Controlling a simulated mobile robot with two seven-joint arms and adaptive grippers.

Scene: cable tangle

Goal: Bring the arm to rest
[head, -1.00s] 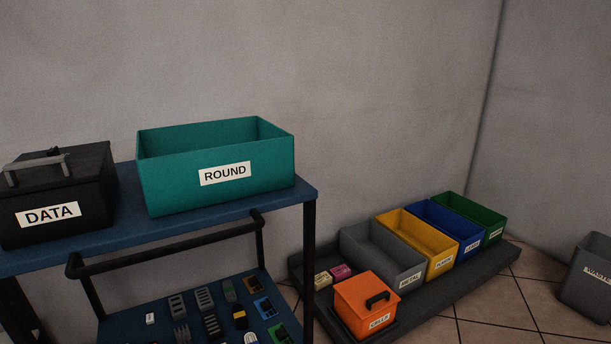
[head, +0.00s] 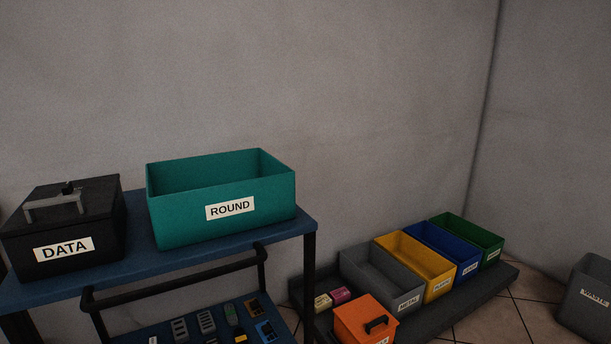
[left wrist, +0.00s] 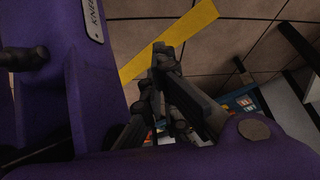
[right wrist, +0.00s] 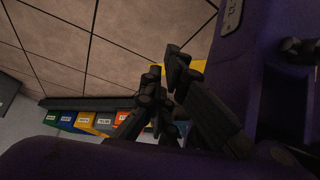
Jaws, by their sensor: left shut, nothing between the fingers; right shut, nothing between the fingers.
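My left gripper (left wrist: 165,72) shows in the left wrist view with its dark fingers together and nothing between them. Purple parts of my own body fill the left and bottom of that view. My right gripper (right wrist: 168,85) shows in the right wrist view, also shut and empty, over the tiled floor. Neither gripper nor arm shows in the head view. No object touches the fingers of either gripper that I can see.
A blue cart (head: 215,240) holds a black DATA box (head: 110,255) and a teal ROUND bin (head: 170,225), with small parts below. A low dark platform (head: 470,310) bears several coloured bins and an orange lidded box (head: 352,322). A grey WASTE bin (head: 580,313) stands at right.

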